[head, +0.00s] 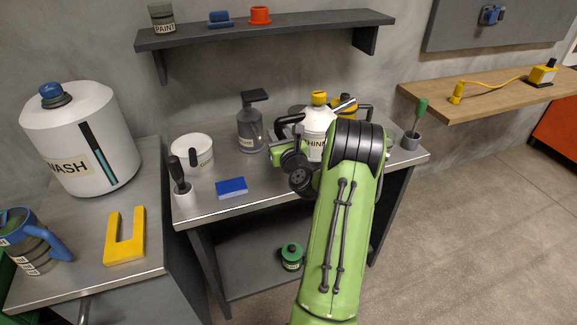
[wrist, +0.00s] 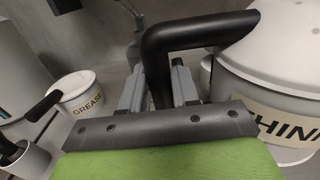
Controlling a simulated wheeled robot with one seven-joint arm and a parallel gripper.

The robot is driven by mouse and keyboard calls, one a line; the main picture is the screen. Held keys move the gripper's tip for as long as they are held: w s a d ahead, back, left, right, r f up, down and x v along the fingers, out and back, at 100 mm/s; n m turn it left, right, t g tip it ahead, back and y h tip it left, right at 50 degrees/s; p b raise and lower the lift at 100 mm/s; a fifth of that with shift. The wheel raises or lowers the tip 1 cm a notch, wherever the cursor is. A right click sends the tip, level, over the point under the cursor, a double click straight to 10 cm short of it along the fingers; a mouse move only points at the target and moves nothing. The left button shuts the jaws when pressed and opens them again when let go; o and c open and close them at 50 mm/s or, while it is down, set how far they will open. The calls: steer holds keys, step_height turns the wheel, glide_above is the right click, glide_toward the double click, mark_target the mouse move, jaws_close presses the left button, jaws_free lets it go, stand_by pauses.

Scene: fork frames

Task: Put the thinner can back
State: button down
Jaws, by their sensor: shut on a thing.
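The thinner can (head: 315,121) is white with a yellow cap and a label partly reading "THINN". In the head view it is at the middle of the workbench, partly behind my arm. Its base is hidden, so I cannot tell if it touches the top. The can fills the right of the wrist view (wrist: 285,75). Its black handle (wrist: 192,33) passes between the grey fingers of my gripper (wrist: 158,88), which is shut on it. The can looks roughly upright.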

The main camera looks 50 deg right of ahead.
step_height(320, 180, down, 8)
steer(key=b, duration=0.3)
steer(key=shift+r+b, duration=0.2)
steer(key=shift+b, duration=0.15)
steer(key=shift+r, duration=0.15)
steer(key=c, duration=0.8)
jaws_free()
steer(key=shift+c, duration=0.2)
